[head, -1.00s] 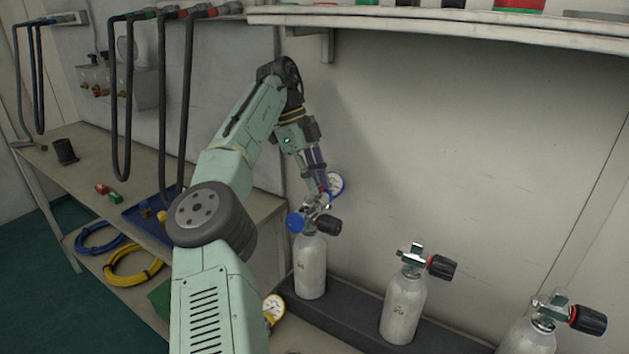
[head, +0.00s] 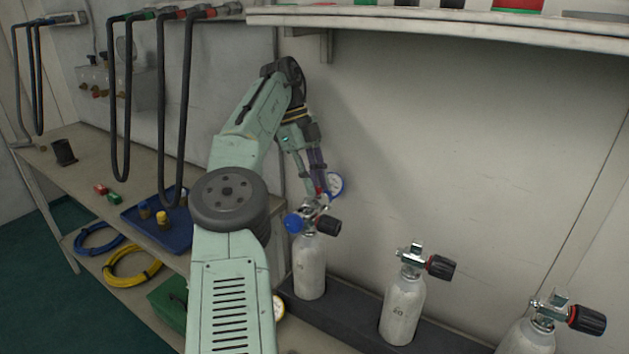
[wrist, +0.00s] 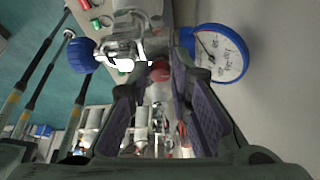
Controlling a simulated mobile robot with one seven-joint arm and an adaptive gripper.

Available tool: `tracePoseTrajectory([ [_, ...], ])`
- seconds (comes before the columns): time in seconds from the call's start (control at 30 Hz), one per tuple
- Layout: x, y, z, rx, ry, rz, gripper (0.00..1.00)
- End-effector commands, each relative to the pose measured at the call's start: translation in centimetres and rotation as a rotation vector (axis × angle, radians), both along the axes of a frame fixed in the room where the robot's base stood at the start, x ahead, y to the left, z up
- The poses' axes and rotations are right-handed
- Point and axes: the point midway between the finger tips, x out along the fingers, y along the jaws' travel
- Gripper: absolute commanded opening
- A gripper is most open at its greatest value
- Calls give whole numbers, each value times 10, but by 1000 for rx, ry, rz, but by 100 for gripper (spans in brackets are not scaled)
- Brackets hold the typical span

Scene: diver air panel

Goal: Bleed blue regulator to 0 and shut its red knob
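The blue regulator (head: 314,212) sits on top of the leftmost grey cylinder (head: 310,268). Its large blue knob (head: 293,223) points left and also shows in the wrist view (wrist: 80,55). Its blue-rimmed gauge (head: 335,185) is beside my gripper; in the wrist view the gauge (wrist: 222,53) shows a needle toward the upper left, but the value is too small to read. The small red knob (wrist: 160,71) is at my fingertips, between them as seen in the wrist view. My gripper (wrist: 155,85) is open with both fingers apart; contact with the knob cannot be told.
Two more cylinders (head: 403,312) with black-knobbed valves stand to the right on a dark rack. A shelf (head: 440,27) overhangs the wall above. A bench at left bears a blue tray (head: 175,238); black hoses (head: 163,110) hang over it.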

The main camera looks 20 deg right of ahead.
Motion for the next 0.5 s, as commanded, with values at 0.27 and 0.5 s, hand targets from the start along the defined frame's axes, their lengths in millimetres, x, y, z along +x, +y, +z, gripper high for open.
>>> tracePoseTrajectory([
  [0.27,0,0,0,0,1,0,37],
  [0.5,0,0,1,-1,1,-1,37],
])
